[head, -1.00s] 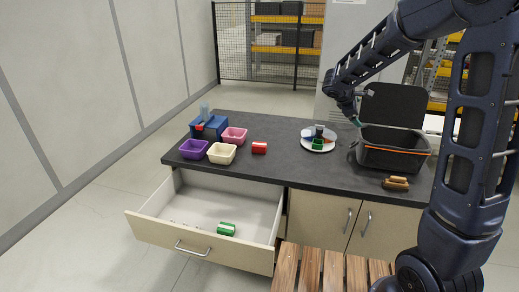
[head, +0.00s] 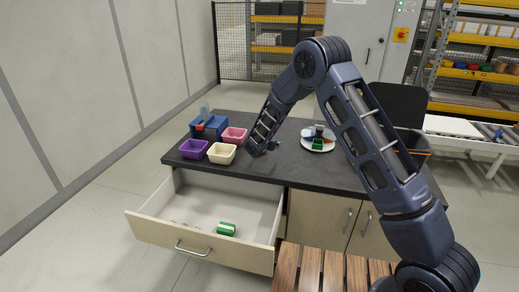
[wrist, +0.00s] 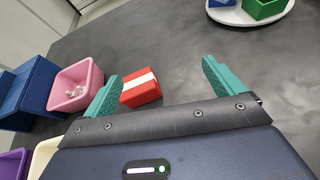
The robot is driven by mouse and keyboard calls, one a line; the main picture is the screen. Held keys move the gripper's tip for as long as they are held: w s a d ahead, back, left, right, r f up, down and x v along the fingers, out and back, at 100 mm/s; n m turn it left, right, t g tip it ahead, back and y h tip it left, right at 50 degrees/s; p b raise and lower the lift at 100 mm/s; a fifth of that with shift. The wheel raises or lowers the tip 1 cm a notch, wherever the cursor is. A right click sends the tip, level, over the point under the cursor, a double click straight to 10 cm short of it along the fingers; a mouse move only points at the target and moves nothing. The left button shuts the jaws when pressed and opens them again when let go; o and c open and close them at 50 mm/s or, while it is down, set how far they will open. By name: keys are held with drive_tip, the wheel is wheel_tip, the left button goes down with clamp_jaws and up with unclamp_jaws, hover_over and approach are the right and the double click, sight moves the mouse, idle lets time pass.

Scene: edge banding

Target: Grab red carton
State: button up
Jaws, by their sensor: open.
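The red carton (wrist: 141,88) is a small red box with a white band across its top, lying on the dark worktop (wrist: 185,50). In the wrist view it lies beyond my gripper (wrist: 160,84), closer to the left finger than to the right one. The two teal fingers are apart with nothing held between them.
Pink (head: 234,136), cream (head: 222,153) and purple (head: 194,148) bins stand left of the carton, by a blue holder (head: 208,126). A white round plate (head: 329,143) with blocks is to the right. The open drawer (head: 190,232) holds a green carton (head: 226,229).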

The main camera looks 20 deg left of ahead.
drive_tip(key=a+f+n, duration=0.1)
drive_tip(key=s+a+f+y, duration=0.1)
drive_tip(key=a+f, duration=0.1)
drive_tip(key=s+a+f+n, duration=0.1)
drive_tip(key=a+f, duration=0.1)
drive_tip(key=shift+a+n+y, duration=0.2)
drive_tip(key=shift+n+y, duration=0.1)
drive_tip(key=shift+y, duration=0.1)
drive_tip(key=shift+w+a+f, duration=0.1)
drive_tip(key=shift+a+f, duration=0.05)
drive_tip(key=shift+a, duration=0.05)
drive_tip(key=x, duration=0.4)
drive_tip(key=shift+w+f, duration=0.1)
drive_tip(key=shift+r+x, duration=0.2)
drive_tip(key=shift+x, duration=1.35)
drive_tip(key=shift+r+x, duration=0.2)
drive_tip(key=shift+x, duration=1.4)
drive_tip(key=shift+w+d, duration=0.1)
drive_tip(key=shift+w, duration=0.05)
drive_tip(key=c, duration=1.1)
drive_tip(key=shift+o, duration=0.2)
drive_tip(key=shift+c, duration=0.2)
